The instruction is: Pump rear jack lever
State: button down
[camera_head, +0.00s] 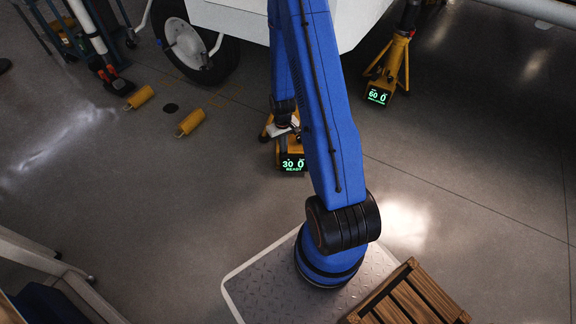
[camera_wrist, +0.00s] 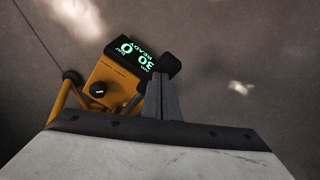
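A yellow jack (camera_head: 266,134) with a lit display (camera_head: 292,164) reading "30", "0" and "READY" stands under the white helicopter body. It also shows in the wrist view (camera_wrist: 104,74), with its display (camera_wrist: 141,55) at the top. A second yellow jack (camera_head: 393,62) with a display reading "60" and "0" stands farther right. No label shows which one is the rear jack. My gripper (camera_wrist: 165,82) is right at the nearer jack, its grey fingers close together. A dark piece, possibly the lever grip, is at their tips; whether they hold it is unclear.
A black wheel (camera_head: 190,45) stands left of the near jack. Two yellow chocks (camera_head: 190,122) lie on the floor to the left. A wooden crate (camera_head: 412,297) is at the lower right. The grey floor at right is clear.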

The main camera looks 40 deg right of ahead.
jog(key=shift+f, duration=2.65)
jog(key=shift+r, duration=3.85)
dwell(1.5)
